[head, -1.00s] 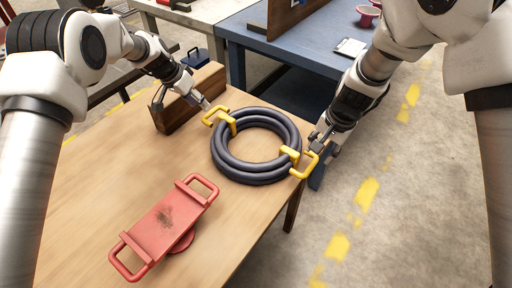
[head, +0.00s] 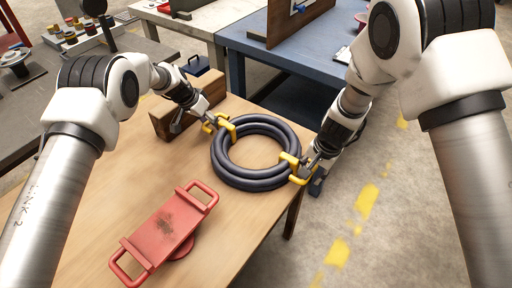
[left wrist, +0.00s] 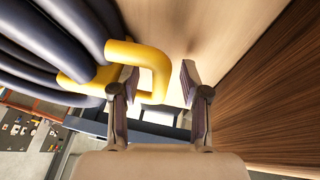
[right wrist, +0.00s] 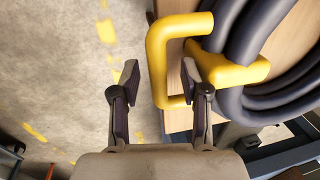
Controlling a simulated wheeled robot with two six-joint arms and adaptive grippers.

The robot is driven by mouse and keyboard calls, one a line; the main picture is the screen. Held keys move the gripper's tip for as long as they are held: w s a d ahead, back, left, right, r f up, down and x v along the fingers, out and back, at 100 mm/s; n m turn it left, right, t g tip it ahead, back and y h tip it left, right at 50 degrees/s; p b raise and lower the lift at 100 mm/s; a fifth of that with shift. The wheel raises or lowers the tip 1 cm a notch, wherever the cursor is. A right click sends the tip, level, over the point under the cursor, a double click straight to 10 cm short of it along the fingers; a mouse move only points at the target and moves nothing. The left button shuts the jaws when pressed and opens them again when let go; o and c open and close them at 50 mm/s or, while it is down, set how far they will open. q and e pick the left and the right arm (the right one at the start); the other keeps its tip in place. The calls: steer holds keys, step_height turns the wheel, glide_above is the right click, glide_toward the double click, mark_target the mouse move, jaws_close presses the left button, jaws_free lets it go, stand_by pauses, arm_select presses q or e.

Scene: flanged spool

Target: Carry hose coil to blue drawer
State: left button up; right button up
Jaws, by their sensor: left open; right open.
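The hose coil (head: 222,165) is a dark ring of stacked hose with two yellow handles, lying flat on the wooden table. My left gripper (head: 211,124) is at its far-left handle (head: 229,131). In the left wrist view the open fingers (left wrist: 160,78) stand either side of that handle's outer bar (left wrist: 158,75). My right gripper (head: 304,168) is at the near-right handle (head: 293,160). In the right wrist view its open fingers (right wrist: 160,78) stand either side of the yellow bar (right wrist: 156,60). I cannot make out a blue drawer.
A red two-handled plate (head: 165,230) lies on the table (head: 95,215) in front of the coil. A brown wooden block (head: 163,122) stands behind my left gripper. A blue table (head: 240,42) is at the back. Open floor (head: 385,225) lies to the right.

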arm_select(q)
jaws_close()
arm_select(e)
jaws_close()
arm_select(q)
steer(key=shift+r, duration=0.15)
arm_select(e)
steer(key=shift+r, duration=0.15)
